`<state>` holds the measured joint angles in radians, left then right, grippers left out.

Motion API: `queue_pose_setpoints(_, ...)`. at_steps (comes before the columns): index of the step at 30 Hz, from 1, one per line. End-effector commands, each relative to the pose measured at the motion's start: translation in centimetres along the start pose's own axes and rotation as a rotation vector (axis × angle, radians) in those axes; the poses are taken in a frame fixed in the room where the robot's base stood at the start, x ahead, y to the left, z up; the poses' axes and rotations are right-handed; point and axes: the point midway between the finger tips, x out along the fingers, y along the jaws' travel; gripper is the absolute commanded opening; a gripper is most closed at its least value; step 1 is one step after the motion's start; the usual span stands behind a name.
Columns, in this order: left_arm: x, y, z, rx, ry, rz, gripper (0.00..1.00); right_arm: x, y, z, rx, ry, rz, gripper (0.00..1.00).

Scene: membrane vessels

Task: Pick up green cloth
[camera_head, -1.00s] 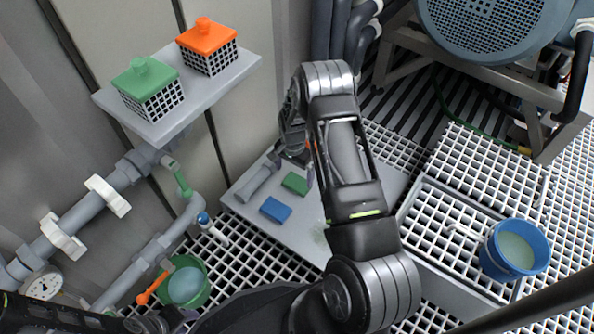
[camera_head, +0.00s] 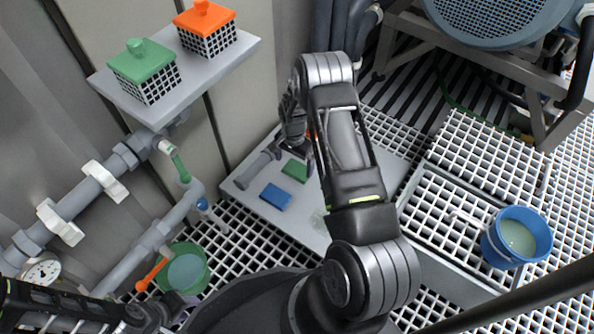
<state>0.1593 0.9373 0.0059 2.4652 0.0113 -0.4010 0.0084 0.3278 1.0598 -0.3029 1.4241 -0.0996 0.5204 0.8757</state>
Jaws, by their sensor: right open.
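The green cloth (camera_head: 295,170) is a small folded block lying on the grey platform (camera_head: 305,232). A blue cloth (camera_head: 275,197) lies just in front of it, to the left. My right gripper (camera_head: 294,153) is open over the platform, just beyond the green cloth in the picture, and appears apart from it. An orange thing (camera_head: 311,133) shows partly behind the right gripper; the arm hides the rest. My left gripper (camera_head: 163,314) is at the lower left edge, far from the cloths, and its jaws are not clear.
A grey shelf (camera_head: 193,84) holds a green-lidded basket (camera_head: 147,72) and an orange-lidded basket (camera_head: 207,28). A green bucket (camera_head: 201,258) stands at left near pipes. A blue bucket (camera_head: 517,237) stands at right on white grating. A grey cylinder (camera_head: 254,168) lies left of the green cloth.

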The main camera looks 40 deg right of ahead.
Motion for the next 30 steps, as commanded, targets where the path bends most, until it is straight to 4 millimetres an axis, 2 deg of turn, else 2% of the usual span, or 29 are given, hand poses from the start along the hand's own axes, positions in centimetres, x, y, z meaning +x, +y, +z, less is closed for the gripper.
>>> queue_pose_setpoints(6,2.2,-0.8,-0.2,-0.002,0.006,0.002,0.36,3.5,-0.1,0.0,0.001,-0.002,0.001,1.00)
queue_pose_setpoints(10,2.6,-0.9,-0.3,-0.003,0.006,0.003,0.36,4.8,-0.1,-0.1,0.000,-0.001,0.001,1.00)
queue_pose_setpoints(30,2.5,-0.9,-0.3,-0.003,0.005,0.004,0.36,5.0,-0.1,-0.1,0.000,0.000,0.000,1.00)
